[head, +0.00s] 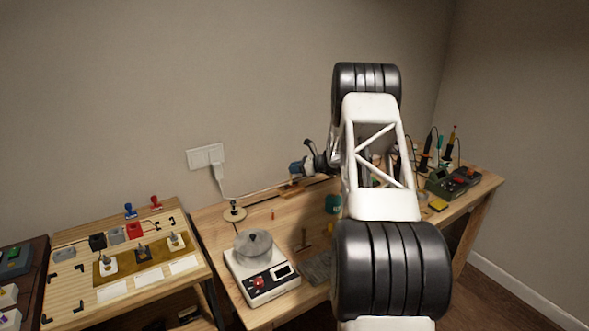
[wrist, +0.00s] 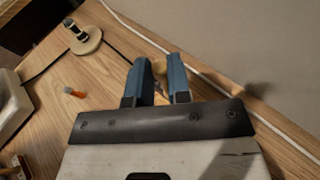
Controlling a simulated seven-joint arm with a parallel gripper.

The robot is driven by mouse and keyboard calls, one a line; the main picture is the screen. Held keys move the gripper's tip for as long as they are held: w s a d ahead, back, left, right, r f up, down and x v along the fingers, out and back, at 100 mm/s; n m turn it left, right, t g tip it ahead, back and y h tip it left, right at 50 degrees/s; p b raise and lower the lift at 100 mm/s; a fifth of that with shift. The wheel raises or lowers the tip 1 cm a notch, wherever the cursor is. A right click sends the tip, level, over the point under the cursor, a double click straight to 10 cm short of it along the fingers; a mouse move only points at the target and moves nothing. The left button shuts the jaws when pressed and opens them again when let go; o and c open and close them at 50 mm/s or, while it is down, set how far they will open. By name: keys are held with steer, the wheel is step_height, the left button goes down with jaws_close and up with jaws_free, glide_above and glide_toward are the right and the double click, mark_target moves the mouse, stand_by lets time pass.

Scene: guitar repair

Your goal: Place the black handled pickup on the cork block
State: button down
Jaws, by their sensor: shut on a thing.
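My gripper (head: 297,168) is low over the back of the workbench, near the wall. In the head view, a tan patch (head: 290,190) lies below the gripper. I cannot tell whether the held thing touches the block.
A round wooden disc (head: 235,213) with a small dark-and-white part stands left of the gripper. A board with several parts (head: 90,301) is at left. A white cable runs along the wall.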

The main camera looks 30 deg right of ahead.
steer(key=c, duration=1.1)
jaws_free()
steer(key=shift+s+d+r, duration=0.35)
steer(key=shift+r, duration=1)
steer(key=shift+s+d+r, duration=0.3)
steer(key=shift+r, duration=1.05)
steer(key=shift+s+d+r, duration=0.35)
steer(key=shift+r, duration=1)
